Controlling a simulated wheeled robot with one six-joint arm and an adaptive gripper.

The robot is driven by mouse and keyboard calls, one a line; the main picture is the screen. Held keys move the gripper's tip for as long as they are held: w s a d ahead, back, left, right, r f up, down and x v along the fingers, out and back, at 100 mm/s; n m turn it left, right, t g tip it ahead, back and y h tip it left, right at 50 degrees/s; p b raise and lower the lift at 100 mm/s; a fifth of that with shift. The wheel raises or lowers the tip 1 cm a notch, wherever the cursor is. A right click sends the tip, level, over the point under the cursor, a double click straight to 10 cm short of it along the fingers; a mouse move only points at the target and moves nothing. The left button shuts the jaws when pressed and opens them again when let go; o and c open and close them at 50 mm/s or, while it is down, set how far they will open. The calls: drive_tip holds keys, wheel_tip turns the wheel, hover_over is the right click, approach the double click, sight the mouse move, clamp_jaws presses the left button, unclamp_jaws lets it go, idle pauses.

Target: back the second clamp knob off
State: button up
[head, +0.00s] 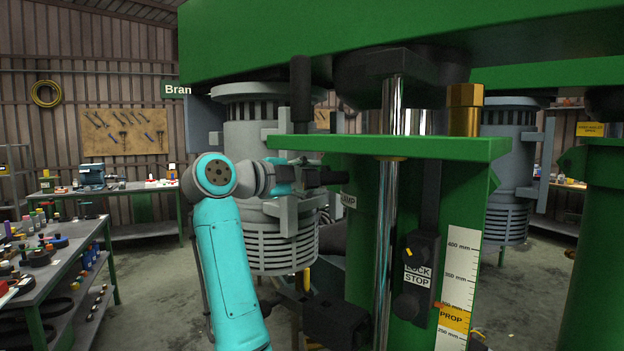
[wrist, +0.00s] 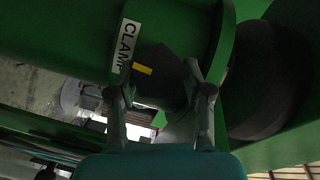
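A dark clamp knob (wrist: 168,82) with a yellow mark (wrist: 143,69) sits on the green column below the CLAMP label (wrist: 127,46) in the wrist view. My gripper (wrist: 160,92) has its two fingers apart, one on either side of the knob. The right finger lies close to the knob's edge; I cannot tell whether it touches. A gap seems to show at the left finger. In the head view my gripper (head: 330,177) is at the column's left side by the partly hidden CLAMP label (head: 349,200).
A green plate (head: 400,147) juts out just above my gripper. A polished rod (head: 386,240) stands right of it. Dark knobs (head: 416,250) are by the LOCK STOP label. A grey motor (head: 265,150) stands behind my arm. A workbench (head: 50,270) is at left.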

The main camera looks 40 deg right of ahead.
drive_tip(key=o, duration=0.4)
drive_tip(key=a, duration=0.8)
drive_tip(key=a+r, duration=0.1)
drive_tip(key=a, duration=0.3)
drive_tip(key=shift+s, duration=0.1)
drive_tip(key=shift+f, duration=0.1)
